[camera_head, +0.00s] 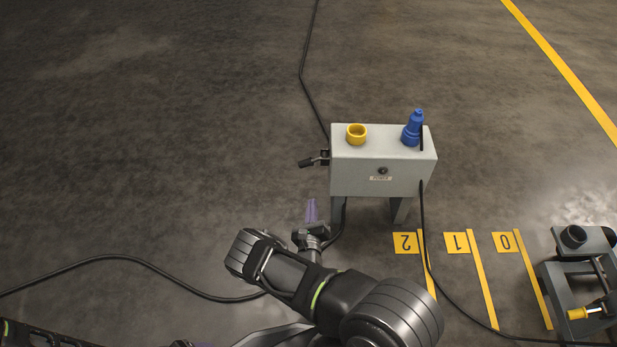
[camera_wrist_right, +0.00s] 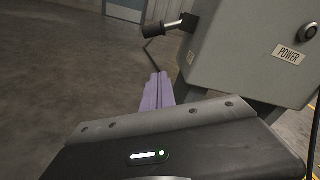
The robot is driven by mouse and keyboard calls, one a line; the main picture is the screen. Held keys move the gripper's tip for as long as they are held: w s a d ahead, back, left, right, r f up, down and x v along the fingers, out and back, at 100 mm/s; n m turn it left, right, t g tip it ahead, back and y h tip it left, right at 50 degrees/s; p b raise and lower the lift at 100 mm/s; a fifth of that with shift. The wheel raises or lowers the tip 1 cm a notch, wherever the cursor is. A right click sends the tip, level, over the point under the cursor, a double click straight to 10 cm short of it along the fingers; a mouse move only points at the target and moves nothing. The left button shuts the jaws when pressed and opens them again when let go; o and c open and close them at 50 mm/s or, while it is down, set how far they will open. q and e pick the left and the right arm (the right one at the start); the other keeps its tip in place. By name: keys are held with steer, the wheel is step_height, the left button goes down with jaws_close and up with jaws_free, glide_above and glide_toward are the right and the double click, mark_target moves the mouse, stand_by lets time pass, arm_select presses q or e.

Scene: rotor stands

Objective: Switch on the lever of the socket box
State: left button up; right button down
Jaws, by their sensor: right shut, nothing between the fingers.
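The socket box (camera_head: 354,176) is a light grey box on legs, with a yellow socket ring (camera_head: 357,135) and a blue plug (camera_head: 412,128) on top. Its black-handled lever (camera_head: 309,162) sticks out from the left side; in the right wrist view the lever (camera_wrist_right: 163,28) shows at the top, roughly level. My right gripper (camera_head: 311,207) is shut and empty, its purple fingers together. It is below the lever and left of the box, apart from both. The fingers also show in the right wrist view (camera_wrist_right: 157,90). My left gripper is not clearly visible.
A black cable (camera_head: 302,70) runs behind the box, and another crosses the floor at left. Yellow floor markers (camera_head: 457,243) lie in front right. A grey stand (camera_head: 567,275) is at far right. The floor left of the lever is clear.

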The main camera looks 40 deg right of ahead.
mark_target(312, 161)
steer(key=w+d+r+b, duration=0.2)
steer(key=w+d+b, duration=0.2)
steer(key=w, duration=0.5)
steer(key=shift+w+d+r, duration=0.4)
steer(key=shift+d, duration=0.4)
